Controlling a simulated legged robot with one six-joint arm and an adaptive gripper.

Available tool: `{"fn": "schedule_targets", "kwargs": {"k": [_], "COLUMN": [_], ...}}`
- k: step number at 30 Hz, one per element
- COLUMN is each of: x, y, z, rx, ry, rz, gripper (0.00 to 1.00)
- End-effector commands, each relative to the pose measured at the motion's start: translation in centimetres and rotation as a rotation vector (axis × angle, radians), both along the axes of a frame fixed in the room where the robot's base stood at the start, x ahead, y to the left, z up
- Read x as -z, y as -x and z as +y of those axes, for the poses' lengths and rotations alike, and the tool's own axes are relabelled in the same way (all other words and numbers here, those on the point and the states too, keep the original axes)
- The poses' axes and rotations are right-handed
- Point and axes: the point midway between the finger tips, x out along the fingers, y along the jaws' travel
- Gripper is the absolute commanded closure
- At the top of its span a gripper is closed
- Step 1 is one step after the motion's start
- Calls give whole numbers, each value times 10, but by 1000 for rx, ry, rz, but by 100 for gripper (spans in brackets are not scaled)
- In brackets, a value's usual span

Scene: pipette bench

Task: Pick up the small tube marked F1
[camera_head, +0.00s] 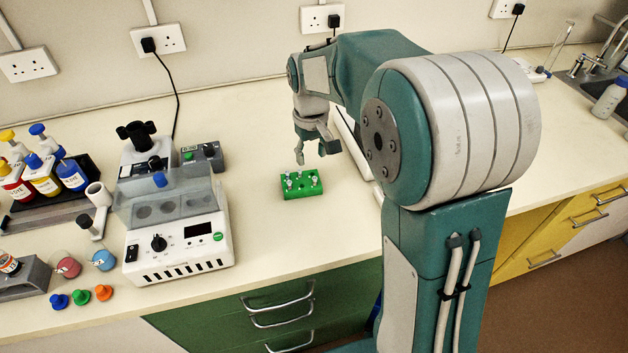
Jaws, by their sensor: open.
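A small green rack (301,193) stands on the bench, left of my arm. Several small pale tubes (290,183) stand in its holes. Their markings are too small to read, so I cannot tell which one is F1. My gripper (312,160) is just above and behind the rack, pointing down with its fingers apart. It appears empty, and I see no contact with the tubes.
A white instrument with a clear shield (180,245) stands left of the rack. Dye bottles (42,175) and coloured caps (80,297) are further left. A sink with a tap (590,65) is at the far right. Bench around the rack's front and left is clear.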

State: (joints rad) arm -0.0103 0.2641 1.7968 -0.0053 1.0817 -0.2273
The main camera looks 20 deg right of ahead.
Motion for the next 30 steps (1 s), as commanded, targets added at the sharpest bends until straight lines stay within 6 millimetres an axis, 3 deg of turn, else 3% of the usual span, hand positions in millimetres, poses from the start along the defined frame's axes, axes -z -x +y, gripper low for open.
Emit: {"fn": "schedule_targets", "kwargs": {"k": [8, 16, 25, 26, 30], "x": [28, 66, 71, 71, 71], "y": [2, 5, 5, 5, 5], "z": [-9, -5, -5, -5, -7], "rx": [3, 3, 3, 3, 3], "ry": [-9, -5, -4, -4, -7], "rz": [2, 1, -1, -1, -2], "gripper": [42, 42, 42, 54, 74]}}
